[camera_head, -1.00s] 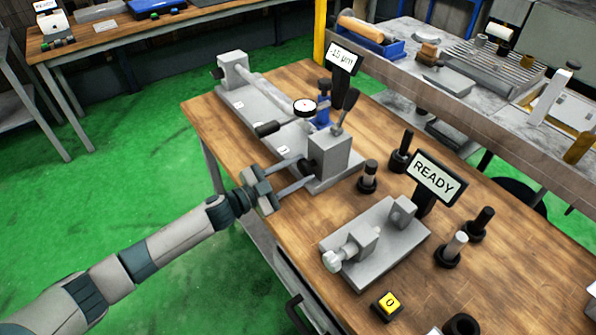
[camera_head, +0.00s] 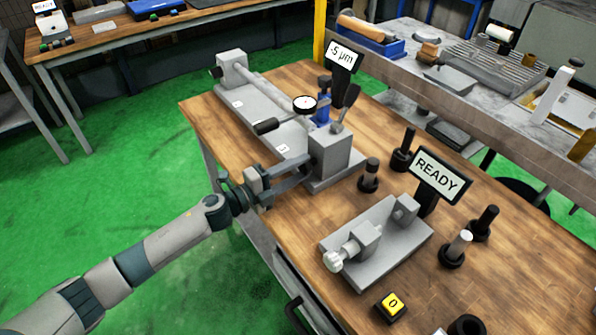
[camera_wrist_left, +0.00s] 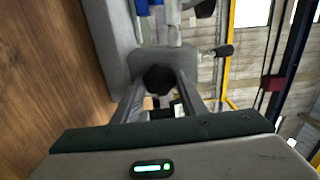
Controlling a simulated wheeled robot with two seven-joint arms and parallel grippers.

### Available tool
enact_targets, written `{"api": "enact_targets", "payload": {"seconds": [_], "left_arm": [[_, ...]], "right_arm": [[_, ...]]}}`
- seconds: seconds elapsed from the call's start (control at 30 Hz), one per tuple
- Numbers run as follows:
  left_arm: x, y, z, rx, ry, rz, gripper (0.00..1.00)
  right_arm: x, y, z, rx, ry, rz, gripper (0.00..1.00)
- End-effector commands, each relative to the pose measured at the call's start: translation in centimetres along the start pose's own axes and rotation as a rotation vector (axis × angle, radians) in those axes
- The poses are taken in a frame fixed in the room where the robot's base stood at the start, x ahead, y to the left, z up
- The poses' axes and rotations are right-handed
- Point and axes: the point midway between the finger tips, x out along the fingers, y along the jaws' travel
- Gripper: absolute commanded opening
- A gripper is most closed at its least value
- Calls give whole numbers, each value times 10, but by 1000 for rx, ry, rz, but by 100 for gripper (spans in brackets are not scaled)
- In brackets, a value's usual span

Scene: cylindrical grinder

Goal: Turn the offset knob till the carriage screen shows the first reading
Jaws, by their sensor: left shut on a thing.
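The carriage screen (camera_head: 344,58) stands behind the grinder bench and reads -5 µm. The grey grinder bed (camera_head: 250,110) carries a long bar, a dial gauge (camera_head: 304,104) and a grey headstock block (camera_head: 331,154). My left gripper (camera_head: 307,166) reaches the left face of this block. In the left wrist view its two fingers are closed around the dark round offset knob (camera_wrist_left: 160,78), one on each side. In the head view the fingers and block mostly hide the knob. My right gripper is in no view.
A second screen (camera_head: 437,176) reads READY behind a small grey fixture (camera_head: 375,245). A yellow button marked 0 (camera_head: 392,304) sits at the front. Several dark posts stand on the wooden table (camera_head: 510,270). A blue tray (camera_head: 370,45) lies on the back bench.

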Motion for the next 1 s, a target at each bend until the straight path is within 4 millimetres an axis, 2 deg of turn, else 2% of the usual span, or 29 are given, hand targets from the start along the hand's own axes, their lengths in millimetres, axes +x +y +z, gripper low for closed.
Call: {"api": "enact_targets", "payload": {"seconds": [0.2, 0.5, 0.73, 1.0], "left_arm": [[0, 3, -1, 206, 1, 0, 16], [0, 4, 0, 443, 1, 1, 16], [0, 4, 0, 542, 1, 2, 16], [0, 4, 0, 574, 2, 2, 16]], "right_arm": [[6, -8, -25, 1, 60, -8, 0], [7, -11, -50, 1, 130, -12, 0], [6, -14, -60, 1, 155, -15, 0], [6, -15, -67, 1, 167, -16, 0]]}}
